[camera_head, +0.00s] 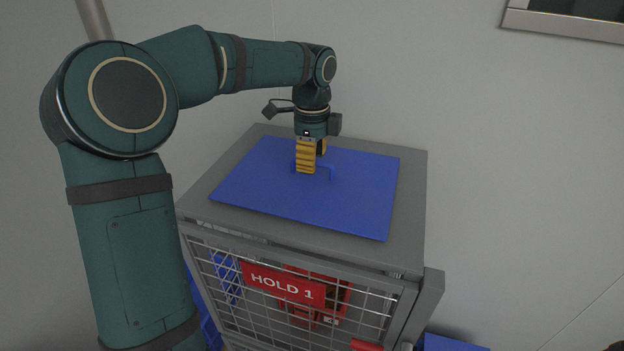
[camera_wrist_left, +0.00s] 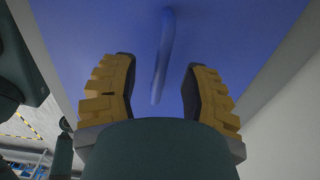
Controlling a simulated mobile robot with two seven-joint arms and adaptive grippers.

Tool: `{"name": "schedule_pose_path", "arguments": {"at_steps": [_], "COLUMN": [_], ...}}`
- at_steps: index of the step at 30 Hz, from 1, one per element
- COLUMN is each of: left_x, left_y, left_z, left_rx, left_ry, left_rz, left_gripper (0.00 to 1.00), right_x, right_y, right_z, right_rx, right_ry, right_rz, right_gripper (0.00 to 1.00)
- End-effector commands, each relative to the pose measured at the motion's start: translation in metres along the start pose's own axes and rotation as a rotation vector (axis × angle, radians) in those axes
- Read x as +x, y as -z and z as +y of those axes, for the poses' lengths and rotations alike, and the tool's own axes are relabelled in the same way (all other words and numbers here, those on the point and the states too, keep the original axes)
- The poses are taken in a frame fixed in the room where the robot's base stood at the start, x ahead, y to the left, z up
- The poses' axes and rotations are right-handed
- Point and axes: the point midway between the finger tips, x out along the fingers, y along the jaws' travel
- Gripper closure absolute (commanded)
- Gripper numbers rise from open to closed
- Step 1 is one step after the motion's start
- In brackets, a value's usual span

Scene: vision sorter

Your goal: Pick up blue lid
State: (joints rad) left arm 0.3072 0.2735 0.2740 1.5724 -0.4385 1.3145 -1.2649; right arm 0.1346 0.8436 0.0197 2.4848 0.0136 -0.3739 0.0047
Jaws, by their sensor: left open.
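The blue lid (camera_head: 350,205) lies flat on the grey top of a cabinet and has a raised blue handle (camera_head: 325,165) near its middle. My left gripper (camera_head: 311,168) points down at the handle from above, its yellow fingers open. In the left wrist view the lid (camera_wrist_left: 225,35) fills the top of the picture. The handle (camera_wrist_left: 163,55) runs between the two open fingertips (camera_wrist_left: 158,85), with a gap on each side. The fingers hide part of the handle in the head view. My right gripper is not in view.
The grey cabinet (camera_head: 408,200) has a mesh front with a red "HOLD 1" sign (camera_head: 283,283). Red and blue things show behind the mesh. A blue object (camera_head: 450,343) is at the lower right. A plain wall stands behind, with a framed panel (camera_head: 570,20) at the upper right.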

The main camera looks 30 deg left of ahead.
Motion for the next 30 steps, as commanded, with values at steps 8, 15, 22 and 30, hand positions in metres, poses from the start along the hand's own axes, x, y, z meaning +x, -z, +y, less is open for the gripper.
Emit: {"name": "schedule_pose_path", "arguments": {"at_steps": [8, 15, 22, 30], "left_x": [0.0148, 0.0143, 0.0137, 0.0056], "left_y": [-0.0002, -0.0002, -0.0001, 0.0], "left_z": [0.0001, 0.0001, 0.0, -0.0004], "left_rx": [-0.001, -0.001, -0.001, -0.001], "left_ry": [0.0, 0.0, 0.001, 0.003], "left_rz": [0.001, 0.001, 0.001, 0.001], "left_gripper": [0.54, 0.9, 1.0, 1.0], "right_x": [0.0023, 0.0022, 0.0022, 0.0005], "right_y": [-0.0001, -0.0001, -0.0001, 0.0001], "right_z": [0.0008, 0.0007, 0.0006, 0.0], "right_rx": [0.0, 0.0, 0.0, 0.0], "right_ry": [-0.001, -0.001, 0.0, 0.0], "right_rz": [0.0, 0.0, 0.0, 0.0], "right_gripper": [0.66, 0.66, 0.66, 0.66]}}
